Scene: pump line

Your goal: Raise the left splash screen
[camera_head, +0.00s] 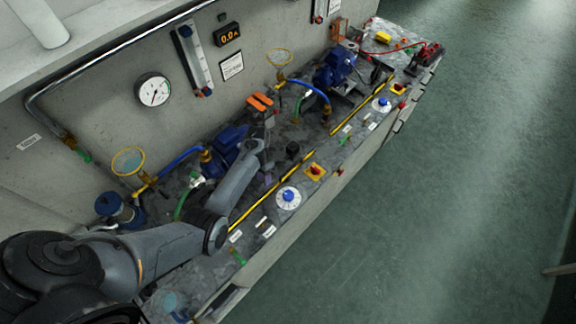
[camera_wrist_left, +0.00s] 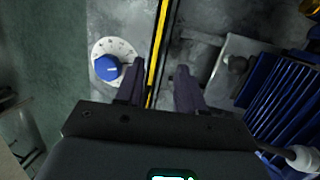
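No panel that I can clearly pick out as the left splash screen shows in either view; it may be clear or hidden by my arm. My left gripper (camera_head: 268,179) hangs fingers down over the bench, between the near blue pump (camera_head: 228,143) and the white dial with a blue knob (camera_head: 288,197). In the left wrist view its two dark purple fingers (camera_wrist_left: 160,88) are apart with nothing between them. The yellow strip (camera_wrist_left: 158,45) runs below that gap. The dial (camera_wrist_left: 107,67) is left of the fingers and the finned blue motor (camera_wrist_left: 292,110) is right. My right gripper is not in view.
Two orange bars (camera_head: 260,102) show beside my wrist at the wall side. A second blue pump (camera_head: 336,66) stands farther along. The green floor (camera_head: 440,200) is clear.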

